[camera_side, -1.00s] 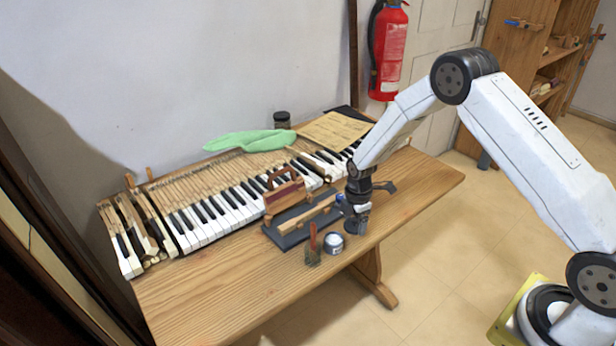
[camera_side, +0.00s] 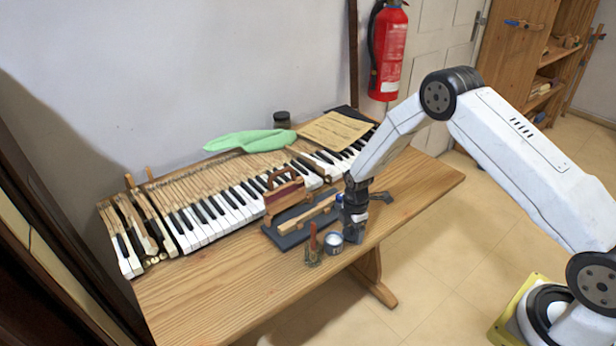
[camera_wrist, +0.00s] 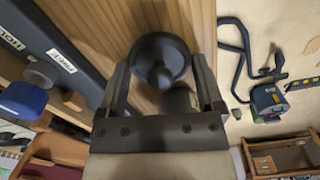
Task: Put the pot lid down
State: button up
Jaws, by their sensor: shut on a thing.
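My gripper (camera_side: 354,236) points down low over the front of the wooden table, just right of a small round pot (camera_side: 335,240). The pot looks open at the top, with a pale rim. In the wrist view my gripper (camera_wrist: 161,78) has its fingers on both sides of a dark round lid (camera_wrist: 160,50) with a knob in its middle. The lid is hard to make out in the side view, and I cannot tell whether its underside touches the table.
A reddish brush-like tool (camera_side: 313,243) stands left of the pot. A dark board (camera_side: 287,238) with wooden tools on it lies behind. The piano keyboard (camera_side: 215,220) runs along the back. The table's front left (camera_side: 210,295) is clear.

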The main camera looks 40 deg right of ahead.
aim_at(353, 230)
jog(key=o, duration=0.9)
jog(key=shift+o, duration=0.2)
notch_tip(353, 230, up, 12)
jog(key=shift+r, duration=0.1)
dwell(0.4)
jog(key=s+a+r+m+t, duration=0.1)
jog(key=s+a+r+m, duration=0.1)
jog(key=s+m, duration=0.3)
jog(key=s+a+r+m, duration=0.2)
jog(key=s+r+m, duration=0.3)
jog(key=s, duration=0.3)
jog(key=s+a+r+m+t, duration=0.1)
jog(key=s+a+r+m, duration=0.1)
jog(key=s+m, duration=0.3)
jog(key=shift+s+r+m+t, duration=0.35)
jog(key=shift+s+r, duration=0.3)
jog(key=shift+s, duration=0.55)
